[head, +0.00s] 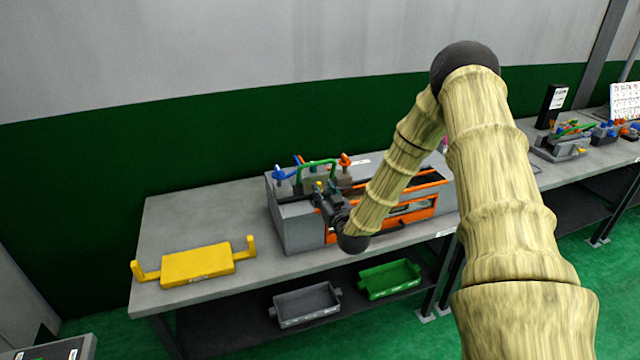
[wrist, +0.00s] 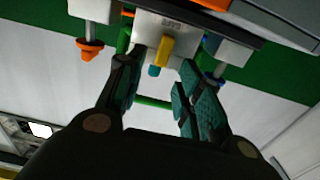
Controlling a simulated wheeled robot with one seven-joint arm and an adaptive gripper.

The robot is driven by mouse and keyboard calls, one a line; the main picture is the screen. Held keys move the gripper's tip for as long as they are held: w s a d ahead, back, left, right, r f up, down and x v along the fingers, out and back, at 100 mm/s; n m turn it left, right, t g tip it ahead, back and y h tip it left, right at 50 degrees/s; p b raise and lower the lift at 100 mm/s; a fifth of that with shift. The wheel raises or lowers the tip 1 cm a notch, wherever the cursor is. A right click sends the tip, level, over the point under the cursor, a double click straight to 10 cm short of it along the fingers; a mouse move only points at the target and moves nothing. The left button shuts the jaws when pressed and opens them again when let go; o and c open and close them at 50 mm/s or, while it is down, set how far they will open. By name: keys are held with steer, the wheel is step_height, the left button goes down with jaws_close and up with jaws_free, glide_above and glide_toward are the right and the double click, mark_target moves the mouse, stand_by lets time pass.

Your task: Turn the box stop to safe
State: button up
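A grey box unit (head: 293,228) with an orange-framed front stands on the bench. In the wrist view, a small yellow lever (wrist: 167,49) sits on a pale labelled block (wrist: 150,28), with a teal tip just below it. This lever looks like the box stop, but its label is too small to read. My gripper (wrist: 162,92) is open, its two dark fingers apart with nothing between the pads. The lever shows beyond the fingertips, roughly between them, apparently untouched. In the head view my gripper (head: 322,196) is at the unit's top front and partly hides the fittings there.
Orange (head: 345,160) and blue (head: 281,173) knobs and a green pipe (head: 318,163) rise around the gripper. A yellow tray (head: 198,267) lies on the bench at left. Grey (head: 306,304) and green (head: 389,280) bins sit on the lower shelf. Bench space between tray and unit is clear.

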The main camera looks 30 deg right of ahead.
mark_target(320, 185)
steer(key=shift+p+x, duration=0.45)
steer(key=shift+x, duration=1.6)
jaws_close()
